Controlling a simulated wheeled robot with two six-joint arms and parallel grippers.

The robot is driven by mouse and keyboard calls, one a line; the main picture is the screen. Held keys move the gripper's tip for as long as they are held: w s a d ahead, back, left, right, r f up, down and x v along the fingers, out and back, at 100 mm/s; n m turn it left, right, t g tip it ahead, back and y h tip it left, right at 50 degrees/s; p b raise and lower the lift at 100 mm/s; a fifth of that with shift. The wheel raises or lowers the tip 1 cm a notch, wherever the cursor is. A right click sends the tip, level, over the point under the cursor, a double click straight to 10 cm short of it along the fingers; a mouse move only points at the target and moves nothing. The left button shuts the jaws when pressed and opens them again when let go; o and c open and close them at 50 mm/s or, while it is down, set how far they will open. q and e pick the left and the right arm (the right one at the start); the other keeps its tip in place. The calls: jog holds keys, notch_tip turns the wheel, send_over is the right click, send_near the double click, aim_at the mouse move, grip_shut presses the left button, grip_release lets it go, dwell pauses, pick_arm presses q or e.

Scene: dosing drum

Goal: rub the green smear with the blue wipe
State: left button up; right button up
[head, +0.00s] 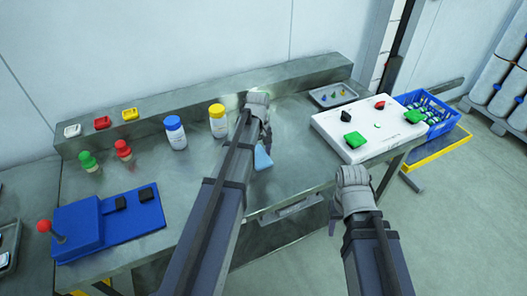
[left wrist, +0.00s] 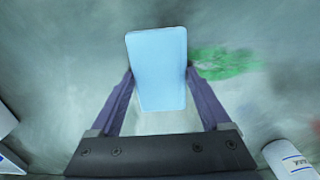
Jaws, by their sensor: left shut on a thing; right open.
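The blue wipe (head: 262,158) is in my left gripper (head: 262,135), over the metal bench. In the left wrist view the wipe (left wrist: 158,68) sits between the two fingers of the left gripper (left wrist: 160,88), which is shut on it. The green smear (left wrist: 225,62) lies on the metal surface just right of the wipe there; part of it may be under the wipe. I cannot make out the smear in the head view, where my left arm covers part of the bench. My right gripper (head: 352,172) is open and empty at the bench's front, near the white board.
White bottles with blue (head: 175,132) and yellow (head: 218,120) caps stand left of my left arm. A blue joystick panel (head: 85,228) is at front left.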

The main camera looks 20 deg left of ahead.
pick_arm(q)
jog(key=shift+s+a, duration=0.3)
jog(key=shift+s, duration=0.1)
jog(key=shift+s+a, duration=1.2)
jog(key=shift+a, duration=0.05)
jog(key=shift+s, duration=0.1)
jog(key=shift+s+a+f, duration=0.1)
jog(key=shift+s+a, duration=1)
jog(key=shift+s, duration=0.1)
jog(key=shift+s, duration=0.1)
jog(key=shift+s+a, duration=1.15)
jog(key=shift+a, duration=0.15)
